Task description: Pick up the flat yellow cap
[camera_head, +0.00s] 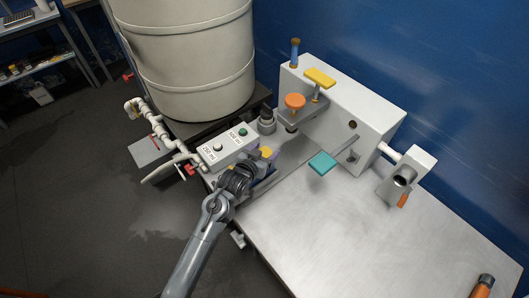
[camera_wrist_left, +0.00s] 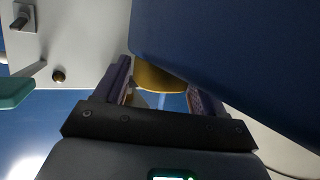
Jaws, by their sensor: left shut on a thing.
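My left gripper (camera_head: 259,158) is shut on a flat yellow cap (camera_head: 266,152), just right of the labelled control box and above the bench. In the left wrist view the yellow cap (camera_wrist_left: 160,78) sits between the two dark fingers, partly hidden by a large dark blue shape. What lies directly under the cap is hard to see. My right gripper is not in view.
A white box unit (camera_head: 345,103) carries a flat yellow handle (camera_head: 319,78) and an orange knob (camera_head: 294,101). A teal plate (camera_head: 322,163) stands in front. The control box (camera_head: 228,146) and large barrel (camera_head: 190,65) are close by. The metal bench (camera_head: 370,230) is mostly clear at front.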

